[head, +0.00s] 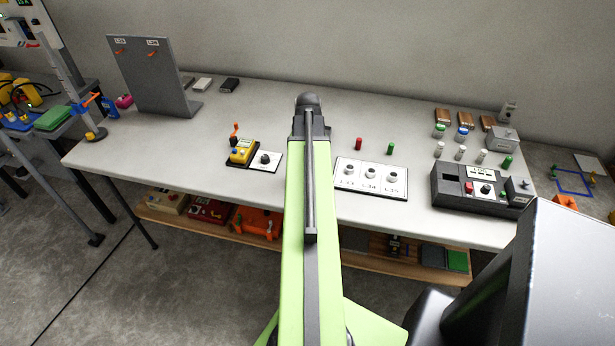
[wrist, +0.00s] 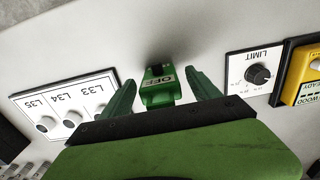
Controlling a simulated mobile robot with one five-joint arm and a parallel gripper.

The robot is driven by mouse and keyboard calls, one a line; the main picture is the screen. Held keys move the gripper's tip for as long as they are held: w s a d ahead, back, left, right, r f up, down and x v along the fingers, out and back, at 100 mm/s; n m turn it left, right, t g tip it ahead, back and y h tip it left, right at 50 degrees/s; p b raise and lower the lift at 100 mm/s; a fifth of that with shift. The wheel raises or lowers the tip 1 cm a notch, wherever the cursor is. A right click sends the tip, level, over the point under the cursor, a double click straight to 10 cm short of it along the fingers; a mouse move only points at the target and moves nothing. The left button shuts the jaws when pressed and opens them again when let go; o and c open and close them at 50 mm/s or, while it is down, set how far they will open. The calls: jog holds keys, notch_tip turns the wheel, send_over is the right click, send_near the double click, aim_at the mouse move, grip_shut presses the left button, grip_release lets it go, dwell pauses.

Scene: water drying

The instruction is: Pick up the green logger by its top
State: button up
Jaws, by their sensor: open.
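The green logger (wrist: 160,94) is a small green block with a pale label reading OFF and a dark part at its far end. In the wrist view it stands between the two green fingers of my gripper (wrist: 160,77). The fingers are open, with a visible gap on each side of the logger, and neither seems to touch it. Its lower part and its height relative to the fingertips are hard to judge. In the head view my arm covers the logger and the fingers.
A LIMIT dial plate (head: 265,161) and yellow device (head: 243,150) lie left of my arm. A white L33–L35 plate (head: 371,177) with knobs lies right. Red (head: 358,143) and green (head: 390,148) cylinders stand behind it. A dark control box (head: 480,190) is farther right.

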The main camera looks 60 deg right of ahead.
jog(key=shift+r, duration=0.1)
jog(key=c, duration=1.5)
jog(key=shift+r+p, duration=0.55)
jog(key=shift+p, duration=0.05)
notch_tip(320, 180, up, 4)
jog(key=p, duration=0.4)
jog(key=s+d+r+p, duration=0.3)
jog(key=s+r+p, duration=0.3)
jog(key=s, duration=0.5)
jog(key=shift+s, duration=0.15)
